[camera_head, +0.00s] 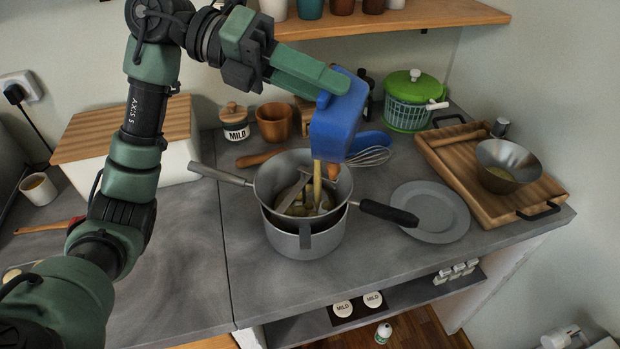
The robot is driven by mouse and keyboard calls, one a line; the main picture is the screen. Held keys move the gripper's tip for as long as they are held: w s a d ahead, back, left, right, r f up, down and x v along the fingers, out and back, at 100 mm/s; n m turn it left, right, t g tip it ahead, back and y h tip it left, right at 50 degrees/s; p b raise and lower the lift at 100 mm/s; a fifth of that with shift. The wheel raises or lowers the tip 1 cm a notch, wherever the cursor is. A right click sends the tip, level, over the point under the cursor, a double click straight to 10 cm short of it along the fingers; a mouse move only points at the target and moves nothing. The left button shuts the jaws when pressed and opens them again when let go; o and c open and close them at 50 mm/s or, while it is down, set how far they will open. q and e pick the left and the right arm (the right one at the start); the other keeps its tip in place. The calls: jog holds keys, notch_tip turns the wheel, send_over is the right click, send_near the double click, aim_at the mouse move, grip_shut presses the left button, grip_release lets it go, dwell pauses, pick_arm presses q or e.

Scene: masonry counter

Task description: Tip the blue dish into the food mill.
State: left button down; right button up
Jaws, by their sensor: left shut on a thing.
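The blue dish (338,124) is held tilted on its side above the food mill. My left gripper (335,85) is shut on its upper edge. Yellowish food (317,172) streams or hangs from the dish's lower end down into the mill. The food mill (270,185) is a grey metal bowl with a handle to the left and a crank across its middle. It sits on a metal pot (307,240) with a dark handle to the right. Some yellowish pieces lie in the mill's bowl. The dish's inside is hidden. My right gripper is not in view.
A grey plate (430,212) lies right of the pot, beside a wooden tray (455,185) with a metal bowl (507,162). A whisk (369,157), brown cup (273,122), jar (234,126) and green spinner (406,110) stand or lie behind. A shelf (420,15) hangs above.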

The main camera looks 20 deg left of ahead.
pick_arm(q)
jog(key=shift+y, duration=0.3)
jog(key=s+r+p, duration=0.3)
jog(key=p, duration=0.1)
jog(key=shift+s+a+r, duration=0.25)
jog(key=shift+a+r, duration=0.05)
jog(key=shift+r, duration=0.05)
pick_arm(e)
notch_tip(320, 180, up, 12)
jog(key=p, duration=0.7)
pick_arm(q)
jog(key=d+f+y+b, duration=0.4)
jog(key=d+f+y, duration=1.1)
jog(key=d+f, duration=0.3)
jog(key=d, duration=0.3)
jog(key=shift+w+d+f+m+t+b, duration=0.25)
jog(key=shift+d+f+m+t+b, duration=0.05)
jog(key=shift+m+t+b, duration=0.1)
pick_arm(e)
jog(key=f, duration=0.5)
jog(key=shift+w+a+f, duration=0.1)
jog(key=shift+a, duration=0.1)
